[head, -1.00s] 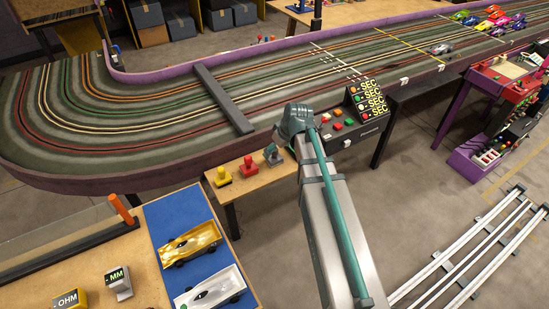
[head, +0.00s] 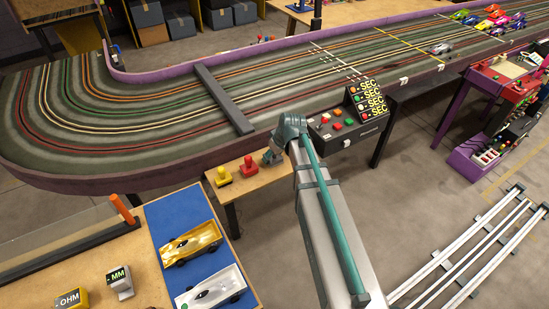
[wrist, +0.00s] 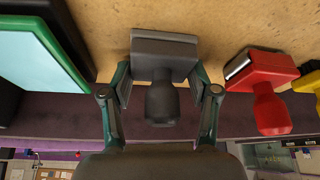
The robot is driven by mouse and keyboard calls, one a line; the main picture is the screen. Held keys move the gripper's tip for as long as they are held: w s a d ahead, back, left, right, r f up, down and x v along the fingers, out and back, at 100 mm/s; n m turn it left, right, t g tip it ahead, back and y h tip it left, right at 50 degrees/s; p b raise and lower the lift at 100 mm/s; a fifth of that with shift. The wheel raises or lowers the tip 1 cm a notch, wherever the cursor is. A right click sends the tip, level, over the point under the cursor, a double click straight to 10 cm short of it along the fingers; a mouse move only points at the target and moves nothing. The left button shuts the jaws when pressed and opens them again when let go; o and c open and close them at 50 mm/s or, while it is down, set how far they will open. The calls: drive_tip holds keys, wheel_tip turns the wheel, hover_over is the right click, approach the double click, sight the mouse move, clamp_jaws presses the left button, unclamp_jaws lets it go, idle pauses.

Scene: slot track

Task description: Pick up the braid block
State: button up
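A dark grey block (wrist: 165,57) with a rounded knob (wrist: 161,104) sits in the wrist view at the wooden ledge, between my gripper's two fingers. No label reads on it, so I cannot tell by marking that it is the braid block. My gripper (wrist: 160,78) is open around it, one teal fingertip close to each side; I cannot tell whether they touch. In the head view my gripper (head: 272,157) is small at the right end of the ledge, and the grey block is not clearly separable from it there.
A red knobbed block (wrist: 268,92) stands close right of the gripper in the wrist view, with a yellow one (wrist: 308,82) beyond. A box with a light-teal top (wrist: 38,50) is at left. The slot track (head: 150,120) lies behind the ledge (head: 256,182).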

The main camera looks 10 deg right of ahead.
drive_tip(key=c, duration=0.4)
drive_tip(key=shift+o, duration=0.2)
drive_tip(key=shift+r, duration=0.2)
drive_tip(key=shift+r, duration=0.5)
drive_tip(key=s+d+r+b, duration=0.1)
drive_tip(key=s+d+r, duration=0.1)
drive_tip(key=s+r, duration=0.4)
drive_tip(key=s+d+r, duration=0.3)
drive_tip(key=s+r, duration=0.2)
drive_tip(key=s, duration=0.2)
drive_tip(key=shift+d+r+b, duration=0.25)
drive_tip(key=shift+r+b, duration=0.1)
